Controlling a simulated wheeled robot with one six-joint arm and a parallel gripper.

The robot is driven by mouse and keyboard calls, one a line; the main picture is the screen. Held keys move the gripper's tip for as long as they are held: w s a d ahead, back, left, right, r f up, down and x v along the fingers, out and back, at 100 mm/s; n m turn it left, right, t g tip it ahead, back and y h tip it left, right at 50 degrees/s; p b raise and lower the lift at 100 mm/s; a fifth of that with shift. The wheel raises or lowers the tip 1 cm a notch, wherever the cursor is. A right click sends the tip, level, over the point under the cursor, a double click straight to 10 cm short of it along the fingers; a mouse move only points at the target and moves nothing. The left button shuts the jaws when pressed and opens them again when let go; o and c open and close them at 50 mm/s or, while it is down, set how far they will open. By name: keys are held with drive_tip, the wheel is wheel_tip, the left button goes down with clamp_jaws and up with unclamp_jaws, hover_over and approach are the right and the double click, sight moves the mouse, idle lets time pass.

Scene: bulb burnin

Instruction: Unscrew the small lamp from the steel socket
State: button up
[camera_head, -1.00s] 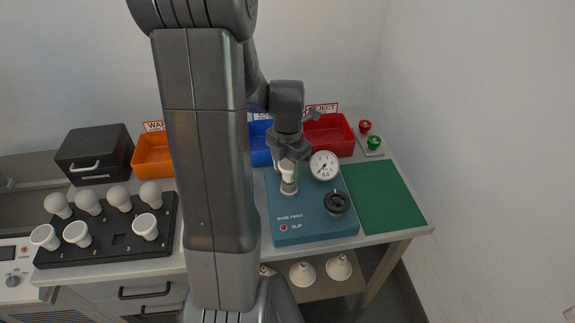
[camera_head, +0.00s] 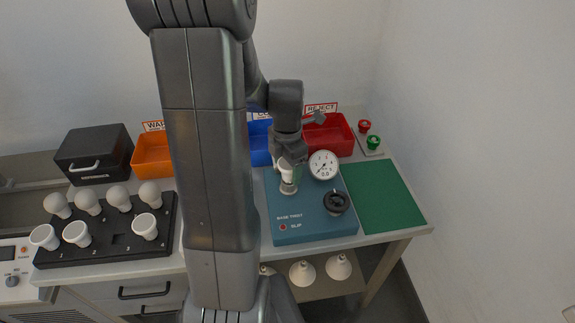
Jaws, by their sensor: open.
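The small lamp (camera_head: 286,175) shows as a short white piece standing upright in the steel socket (camera_head: 288,188). The socket sits at the back left of the teal test box (camera_head: 308,222) marked "BASE TWIST" and "SLIP". My gripper (camera_head: 289,162) is open, directly above and around the top of the lamp. The fingers hide the upper part of the lamp, and I cannot tell whether they touch it.
A dial gauge (camera_head: 323,165) and a black knob (camera_head: 336,202) stand close to the right of the socket. Orange (camera_head: 153,156), blue (camera_head: 260,146) and red (camera_head: 329,136) bins line the back. A black bulb rack (camera_head: 113,243) is left; a green mat (camera_head: 382,196) is clear.

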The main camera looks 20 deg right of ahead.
drive_tip(key=m, duration=0.5)
drive_tip(key=shift+w, duration=0.1)
drive_tip(key=m, duration=0.4)
drive_tip(key=shift+m, duration=0.4)
drive_tip(key=m, duration=0.5)
drive_tip(key=shift+w+d, duration=0.1)
drive_tip(key=shift+w, duration=0.05)
drive_tip(key=m, duration=0.5)
drive_tip(key=shift+w, duration=0.1)
